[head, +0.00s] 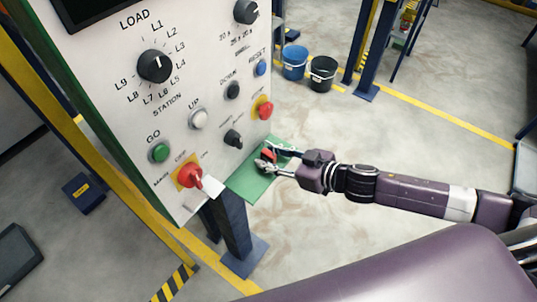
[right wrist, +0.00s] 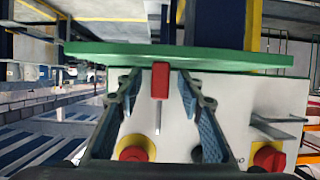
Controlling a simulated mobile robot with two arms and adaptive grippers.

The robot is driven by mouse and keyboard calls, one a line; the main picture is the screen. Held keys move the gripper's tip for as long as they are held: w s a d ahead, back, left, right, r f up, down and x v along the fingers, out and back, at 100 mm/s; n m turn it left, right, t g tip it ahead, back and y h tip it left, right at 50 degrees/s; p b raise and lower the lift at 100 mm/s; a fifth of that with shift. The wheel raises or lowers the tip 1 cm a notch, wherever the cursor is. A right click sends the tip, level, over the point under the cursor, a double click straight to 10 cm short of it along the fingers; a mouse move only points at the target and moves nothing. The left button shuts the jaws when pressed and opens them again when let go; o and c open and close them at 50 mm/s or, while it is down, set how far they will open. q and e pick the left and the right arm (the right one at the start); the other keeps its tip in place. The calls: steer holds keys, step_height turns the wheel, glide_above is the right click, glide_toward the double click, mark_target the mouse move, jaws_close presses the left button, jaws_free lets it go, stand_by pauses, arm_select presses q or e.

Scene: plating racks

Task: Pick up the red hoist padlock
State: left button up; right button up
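The red hoist padlock (head: 269,154) is on the green shelf (head: 259,183) at the lower right of the control panel. In the right wrist view, which is turned upside down, the padlock (right wrist: 160,80) shows its red body against the green shelf (right wrist: 190,55), with a thin grey shackle pointing away from the shelf. My right gripper (head: 268,157) reaches in from the right over the shelf. Its two fingers (right wrist: 160,82) are open on either side of the padlock, with a gap visible on both sides. My left gripper is not in view.
The white control panel (head: 185,110) stands close beside the gripper. A red knob on a yellow plate (head: 264,109) and a black knob (head: 233,138) stick out near the shelf. A red switch (head: 189,176) is at lower left. Blue (head: 294,62) and black (head: 322,74) buckets stand behind.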

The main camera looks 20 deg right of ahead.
steer(key=shift+w+a+f, duration=0.1)
steer(key=shift+w+a, duration=0.05)
steer(key=shift+c, duration=0.5)
jaws_close()
